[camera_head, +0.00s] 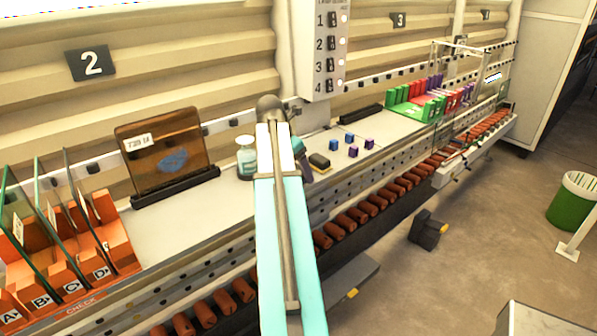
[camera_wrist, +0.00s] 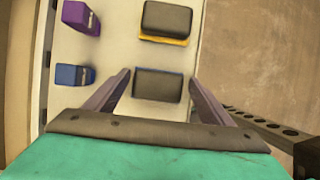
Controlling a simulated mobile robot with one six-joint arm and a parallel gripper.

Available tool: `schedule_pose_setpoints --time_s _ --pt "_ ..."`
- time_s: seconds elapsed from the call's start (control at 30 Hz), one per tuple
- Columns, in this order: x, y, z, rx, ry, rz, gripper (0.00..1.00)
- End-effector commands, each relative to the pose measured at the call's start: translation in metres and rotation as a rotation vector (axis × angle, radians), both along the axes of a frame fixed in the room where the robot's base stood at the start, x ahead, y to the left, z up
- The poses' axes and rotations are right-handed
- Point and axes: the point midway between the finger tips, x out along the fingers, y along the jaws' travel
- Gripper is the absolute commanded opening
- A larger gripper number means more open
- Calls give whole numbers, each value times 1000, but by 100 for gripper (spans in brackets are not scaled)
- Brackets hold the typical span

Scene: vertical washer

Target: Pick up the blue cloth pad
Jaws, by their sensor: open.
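The blue cloth pad (camera_wrist: 158,86) shows in the wrist view as a dark block with a thin blue edge along its far side. It lies flat on the pale work surface. My gripper (camera_wrist: 160,78) is open, with one finger on each side of the pad. Gaps show between the pad and both fingers, and I cannot tell the height above it. In the head view my gripper (camera_head: 304,168) is over the bench, and the blue pad is not clearly visible there, likely hidden behind my arm.
A similar dark pad with a yellow edge (camera_wrist: 167,20) lies just beyond; it also shows in the head view (camera_head: 319,161). A purple block (camera_wrist: 80,17) and a blue block (camera_wrist: 74,75) sit left in the wrist view. A glass bottle (camera_head: 246,158) stands left of my arm.

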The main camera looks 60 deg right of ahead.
Motion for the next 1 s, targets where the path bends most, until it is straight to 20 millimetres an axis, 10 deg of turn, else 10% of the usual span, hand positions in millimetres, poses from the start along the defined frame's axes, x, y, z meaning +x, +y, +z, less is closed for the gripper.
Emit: schedule_pose_setpoints --time_s 0.5,0.7,1.0 --pt "0 1 -4 4 1 0 76" --pt "1 1 -4 5 -2 1 44" --pt "3 1 -3 4 -4 3 43"
